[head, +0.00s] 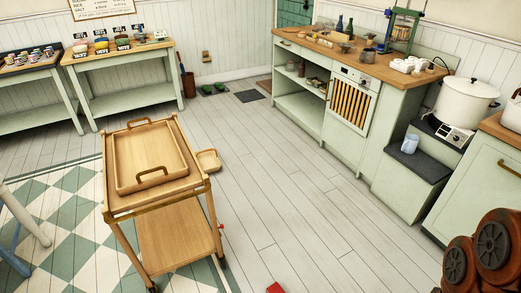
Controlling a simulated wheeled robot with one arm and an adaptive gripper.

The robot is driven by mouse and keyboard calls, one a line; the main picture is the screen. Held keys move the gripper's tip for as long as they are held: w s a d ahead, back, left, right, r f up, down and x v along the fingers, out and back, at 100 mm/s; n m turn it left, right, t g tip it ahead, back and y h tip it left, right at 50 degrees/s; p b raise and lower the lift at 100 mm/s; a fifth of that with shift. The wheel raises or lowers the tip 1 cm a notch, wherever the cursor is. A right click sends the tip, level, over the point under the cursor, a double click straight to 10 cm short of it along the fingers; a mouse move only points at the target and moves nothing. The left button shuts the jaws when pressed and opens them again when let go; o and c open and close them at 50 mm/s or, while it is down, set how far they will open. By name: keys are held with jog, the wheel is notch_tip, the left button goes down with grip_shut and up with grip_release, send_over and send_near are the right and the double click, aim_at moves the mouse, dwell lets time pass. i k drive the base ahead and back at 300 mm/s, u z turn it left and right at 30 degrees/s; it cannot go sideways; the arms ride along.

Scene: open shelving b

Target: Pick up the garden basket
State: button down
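No thing is plainly marked as the garden basket. The likeliest match is a small, shallow tan wooden basket (209,160) just behind the right side of the wooden cart, looking low near the floor. The cart partly hides it, and I cannot tell its exact support or whether it has a handle. A larger wooden tray (150,157) with two end handles lies on the cart's top. My gripper is not in view, so its state and distance from the basket do not show.
The two-tier wooden cart (165,207) stands at left centre. Plank floor (275,165) is open right of it. Green counters (345,145) line the right, with a white pot (465,100). Display tables (122,70) stand at the back left. A red object (276,288) shows at the bottom edge.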

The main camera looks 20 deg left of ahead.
aim_at(209, 162)
jog(key=z, duration=0.35)
jog(key=i, duration=1.5)
jog(key=u, duration=0.4)
jog(key=i, duration=1.05)
jog(key=u, duration=1.5)
jog(key=i, duration=0.55)
jog(key=z, duration=0.05)
jog(key=k, duration=0.65)
jog(key=z, duration=0.7)
jog(key=i, duration=1.3)
jog(key=u, duration=0.6)
jog(key=i, duration=1.45)
jog(key=u, duration=1.6)
jog(key=i, duration=0.65)
jog(key=u, duration=0.5)
